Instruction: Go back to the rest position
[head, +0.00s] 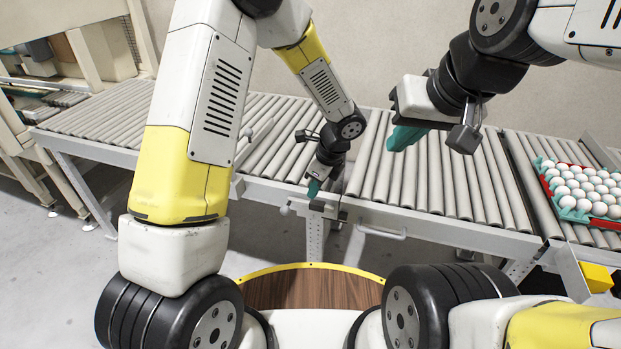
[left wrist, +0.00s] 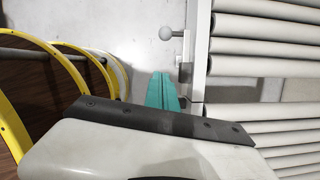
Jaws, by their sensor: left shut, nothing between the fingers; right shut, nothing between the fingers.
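My left gripper (head: 314,188) hangs at the front edge of the roller conveyor, fingers pointing down, shut and empty. Its teal fingers also show pressed together in the left wrist view (left wrist: 166,92). My right gripper (head: 402,138) is raised at the upper right of the head view, in front of the conveyor rollers. Its teal fingers point down and left, shut with nothing in them. Both grippers are apart from the egg tray.
A roller conveyor (head: 430,175) runs across the view. A tray of white eggs (head: 551,188) with teal and red edges sits on it at the right. A yellow block (head: 596,277) is at the lower right. Grey floor (head: 60,270) is clear at the left.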

